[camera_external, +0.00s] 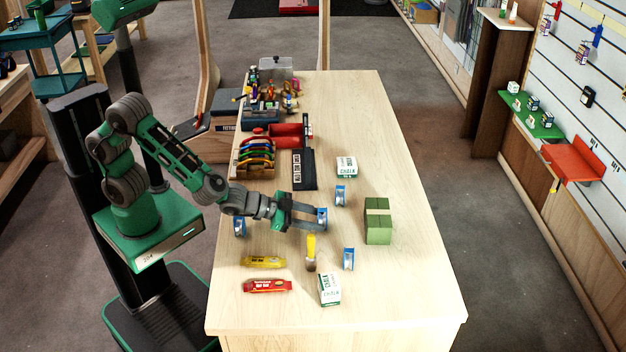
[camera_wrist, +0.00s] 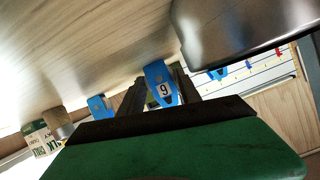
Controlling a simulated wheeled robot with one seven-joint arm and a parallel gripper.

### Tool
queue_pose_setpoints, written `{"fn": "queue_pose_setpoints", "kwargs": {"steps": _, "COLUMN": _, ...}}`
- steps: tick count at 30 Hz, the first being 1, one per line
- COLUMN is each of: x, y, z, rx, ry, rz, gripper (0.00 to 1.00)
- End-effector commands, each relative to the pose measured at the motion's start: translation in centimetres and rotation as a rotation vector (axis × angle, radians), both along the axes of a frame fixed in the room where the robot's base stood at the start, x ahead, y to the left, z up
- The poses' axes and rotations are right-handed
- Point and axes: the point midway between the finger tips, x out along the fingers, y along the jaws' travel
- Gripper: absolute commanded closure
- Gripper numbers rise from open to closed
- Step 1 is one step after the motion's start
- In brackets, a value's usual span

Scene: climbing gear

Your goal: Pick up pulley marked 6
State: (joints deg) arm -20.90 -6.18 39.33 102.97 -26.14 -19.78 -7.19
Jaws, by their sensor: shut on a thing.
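My gripper (camera_external: 320,219) is shut on a blue pulley (camera_external: 323,213) above the middle of the table. In the wrist view the held pulley (camera_wrist: 158,78) sits between the fingers, with a dark digit on a white label. The digit looks like a 9 there, but the table lies at the top of that view, so it fits an inverted 6. Whether the pulley touches the table is hard to tell. Other blue pulleys stand behind it (camera_external: 341,195), to its left (camera_external: 240,228) and in front (camera_external: 348,259); their marks are unreadable.
A green block (camera_external: 378,222) stands right of my gripper. A yellow-handled brush (camera_external: 311,252), yellow tube (camera_external: 263,262), red tube (camera_external: 267,286) and chalk box (camera_external: 329,290) lie in front. Another chalk box (camera_external: 346,167) and a rack (camera_external: 253,158) are behind. The table's right side (camera_external: 420,270) is clear.

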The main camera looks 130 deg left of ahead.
Motion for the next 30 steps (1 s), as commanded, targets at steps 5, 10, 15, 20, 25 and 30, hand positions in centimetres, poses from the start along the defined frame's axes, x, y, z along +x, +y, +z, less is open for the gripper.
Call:
{"fn": "queue_pose_setpoints", "kwargs": {"steps": 5, "x": 0.0, "y": 0.0, "z": 0.0, "rx": 0.000, "ry": 0.000, "rz": 0.000, "gripper": 0.92}}
{"fn": "queue_pose_setpoints", "kwargs": {"steps": 10, "x": 0.0, "y": 0.0, "z": 0.0, "rx": 0.000, "ry": 0.000, "rz": 0.000, "gripper": 1.00}}
{"fn": "queue_pose_setpoints", "kwargs": {"steps": 15, "x": 0.0, "y": 0.0, "z": 0.1, "rx": 0.001, "ry": -0.001, "rz": 0.000, "gripper": 1.00}}
{"fn": "queue_pose_setpoints", "kwargs": {"steps": 20, "x": 0.0, "y": 0.0, "z": 0.9, "rx": 0.001, "ry": -0.002, "rz": 0.001, "gripper": 1.00}}
{"fn": "queue_pose_setpoints", "kwargs": {"steps": 25, "x": 0.0, "y": 0.0, "z": 3.6, "rx": 0.002, "ry": -0.005, "rz": 0.001, "gripper": 1.00}}
{"fn": "queue_pose_setpoints", "kwargs": {"steps": 30, "x": -3.3, "y": -2.1, "z": 8.1, "rx": 0.003, "ry": -0.011, "rz": -0.001, "gripper": 1.00}}
